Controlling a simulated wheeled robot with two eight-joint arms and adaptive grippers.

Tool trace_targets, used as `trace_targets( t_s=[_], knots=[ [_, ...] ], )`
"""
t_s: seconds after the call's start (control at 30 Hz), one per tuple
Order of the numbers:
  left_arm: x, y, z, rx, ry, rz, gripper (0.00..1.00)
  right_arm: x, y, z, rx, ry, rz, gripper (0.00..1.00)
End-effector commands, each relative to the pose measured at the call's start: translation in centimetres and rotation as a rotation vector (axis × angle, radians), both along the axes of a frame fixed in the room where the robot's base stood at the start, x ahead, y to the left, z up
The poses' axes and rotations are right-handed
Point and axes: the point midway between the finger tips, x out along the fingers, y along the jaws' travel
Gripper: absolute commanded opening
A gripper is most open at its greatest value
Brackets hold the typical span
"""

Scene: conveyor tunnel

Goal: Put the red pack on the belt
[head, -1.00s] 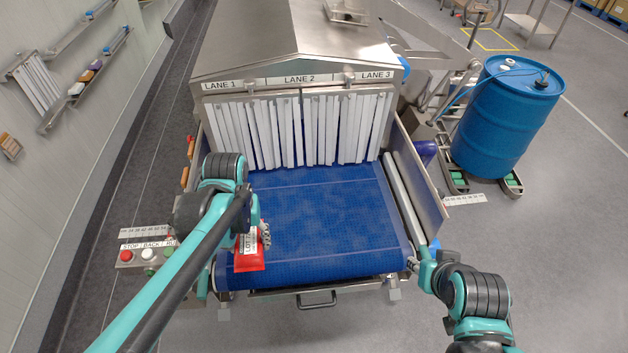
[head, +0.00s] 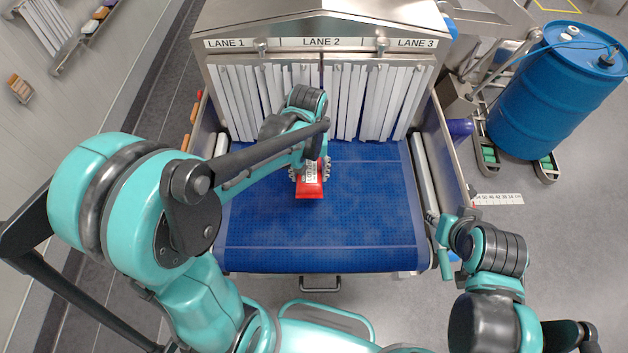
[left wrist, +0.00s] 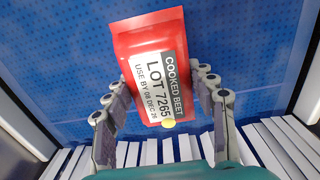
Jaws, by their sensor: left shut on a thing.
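The red pack (head: 309,188) has a white label that reads COOKED BEET, LOT 7265 in the left wrist view (left wrist: 150,55). My left gripper (head: 311,172) is shut on it, with a finger on each side of the pack in the left wrist view (left wrist: 162,95). The pack is over the blue belt (head: 320,232), in line with LANE 2 and in front of the strip curtain. I cannot tell whether it touches the belt.
White curtain strips (head: 375,100) hang across the tunnel mouth (head: 320,20) just beyond my left gripper. Metal side walls (head: 447,150) flank the belt. A blue drum (head: 552,90) stands at the right. The front and right of the belt are clear.

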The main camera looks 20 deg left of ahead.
Motion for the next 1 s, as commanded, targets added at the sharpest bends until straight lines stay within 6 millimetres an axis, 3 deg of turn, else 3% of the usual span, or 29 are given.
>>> trace_targets(
  t_s=[0.2, 0.43, 0.87, 0.9, 0.97, 1.0],
  knots=[
    [0.9, -1.0, -1.3, 0.0, 0.0, 0.0, 0.04, 0.0, 0.0, -0.3, 0.0, 0.0, 0.0, 0.34],
    [0.9, -0.9, -4.5, 0.0, 0.0, 0.0, 0.04, 0.0, 0.0, -0.9, 0.0, 0.0, 0.0, 0.34],
    [0.9, -0.9, -5.2, 0.0, 0.0, 0.0, 0.04, 0.0, 0.0, -1.4, 0.0, 0.0, 0.0, 0.34],
    [0.9, -0.9, -5.2, 0.0, 0.0, 0.0, 0.61, 0.0, 0.0, -1.3, 0.0, 0.0, 0.0, 0.34],
    [0.9, -0.9, -5.1, 0.0, 0.0, 0.0, 0.77, 0.0, 0.0, -1.3, 0.0, 0.0, 0.0, 0.34],
    [0.9, -0.9, -5.1, 0.0, 0.0, 0.0, 0.77, 0.0, 0.0, -1.2, 0.0, 0.0, 0.0, 0.34]
  ],
)
